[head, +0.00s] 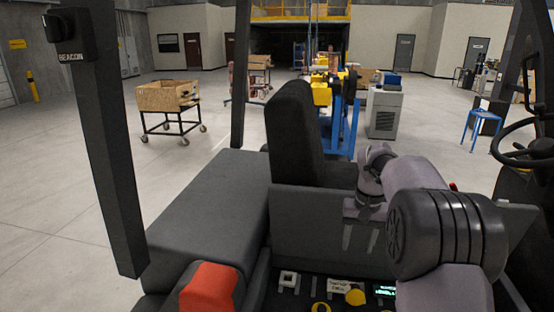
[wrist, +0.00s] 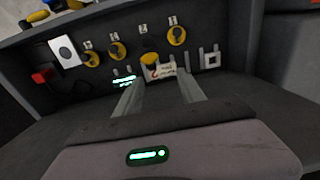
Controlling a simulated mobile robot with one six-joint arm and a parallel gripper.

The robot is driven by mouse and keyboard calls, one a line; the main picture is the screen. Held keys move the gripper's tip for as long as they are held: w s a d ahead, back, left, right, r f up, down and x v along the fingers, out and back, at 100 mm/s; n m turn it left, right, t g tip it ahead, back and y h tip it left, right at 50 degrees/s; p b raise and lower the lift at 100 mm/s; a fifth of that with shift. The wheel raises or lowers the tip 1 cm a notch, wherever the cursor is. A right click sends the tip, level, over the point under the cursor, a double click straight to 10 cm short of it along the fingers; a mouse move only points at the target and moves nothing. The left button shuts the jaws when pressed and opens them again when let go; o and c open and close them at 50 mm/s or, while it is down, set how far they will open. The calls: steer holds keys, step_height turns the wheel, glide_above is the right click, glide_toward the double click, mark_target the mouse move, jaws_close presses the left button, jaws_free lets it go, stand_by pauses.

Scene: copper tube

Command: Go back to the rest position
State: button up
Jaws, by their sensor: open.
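My gripper (wrist: 158,90) is open in the wrist view, with its two grey fingers spread apart and nothing between them. The fingers point towards a dark panel (wrist: 105,78) that carries yellow ring-shaped parts, small labels and grey upright pegs. In the head view my gripper (head: 360,240) points down over the same dark panel, beside the black seat. My arm bends above it at the right.
The black seat (head: 293,130) stands left of my arm. A steering wheel (head: 525,145) is at the right, and a dark post (head: 95,140) at the left. A wooden crate on a wheeled cart (head: 168,97) stands on the open floor.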

steer(key=s+a+t+b, duration=0.2)
steer(key=s+a+b, duration=0.6)
steer(key=s+a, duration=0.15)
steer(key=s+a+f+t+b, duration=0.1)
steer(key=s+a+f+b, duration=0.1)
steer(key=s, duration=0.5)
steer(key=s+a+f+t+y+b, duration=0.1)
steer(key=s+a+f+b, duration=0.2)
steer(key=s+f+b, duration=0.2)
steer(key=s+a+f+m+t+b, duration=0.1)
steer(key=s+a+f+b, duration=0.2)
steer(key=s+f, duration=0.3)
steer(key=s, duration=0.5)
steer(key=shift+y+b, duration=0.4)
steer(key=shift+s, duration=0.1)
